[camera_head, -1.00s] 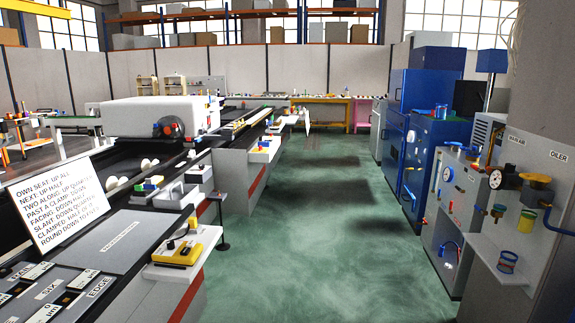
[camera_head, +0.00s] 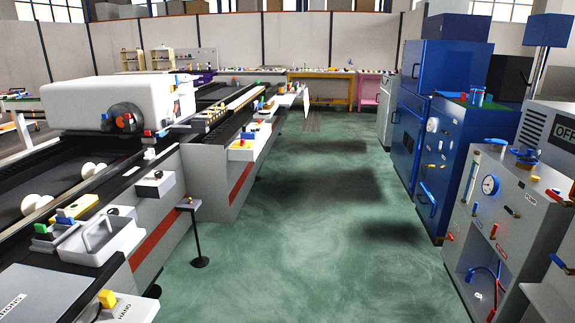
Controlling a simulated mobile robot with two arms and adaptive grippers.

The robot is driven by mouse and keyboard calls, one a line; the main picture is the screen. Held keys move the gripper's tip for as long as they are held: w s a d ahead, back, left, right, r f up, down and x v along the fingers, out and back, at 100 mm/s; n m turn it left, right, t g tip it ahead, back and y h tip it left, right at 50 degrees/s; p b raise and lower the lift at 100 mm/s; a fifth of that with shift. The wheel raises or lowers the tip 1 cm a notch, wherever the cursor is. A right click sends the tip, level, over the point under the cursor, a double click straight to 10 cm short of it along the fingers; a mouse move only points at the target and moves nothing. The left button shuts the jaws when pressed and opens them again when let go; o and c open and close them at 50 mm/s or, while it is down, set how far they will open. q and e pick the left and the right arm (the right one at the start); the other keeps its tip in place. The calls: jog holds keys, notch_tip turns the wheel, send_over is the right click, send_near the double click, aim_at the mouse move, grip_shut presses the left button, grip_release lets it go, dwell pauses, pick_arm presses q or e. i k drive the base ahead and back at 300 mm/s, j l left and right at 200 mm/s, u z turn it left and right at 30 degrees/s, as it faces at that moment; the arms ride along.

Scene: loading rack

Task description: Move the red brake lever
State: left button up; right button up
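I cannot tell which part is the red brake lever. Small red parts show on the grey machine at the right: a red handle (camera_head: 494,230) on its front and a red-and-white piece (camera_head: 497,290) lower down in its recess. Another small red part (camera_head: 176,109) sits at the end of the white machine housing (camera_head: 110,103) on the left. No gripper touches any of these. Neither of my grippers is in view.
A green floor aisle (camera_head: 310,220) runs clear between the long machine bed (camera_head: 60,185) on the left and the blue cabinets (camera_head: 455,150) on the right. A small black stand (camera_head: 197,230) juts into the aisle at left. Yellow (camera_head: 320,88) and pink tables stand at the far end.

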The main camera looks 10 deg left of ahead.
aim_at(171, 121)
jog(key=i, duration=2.4)
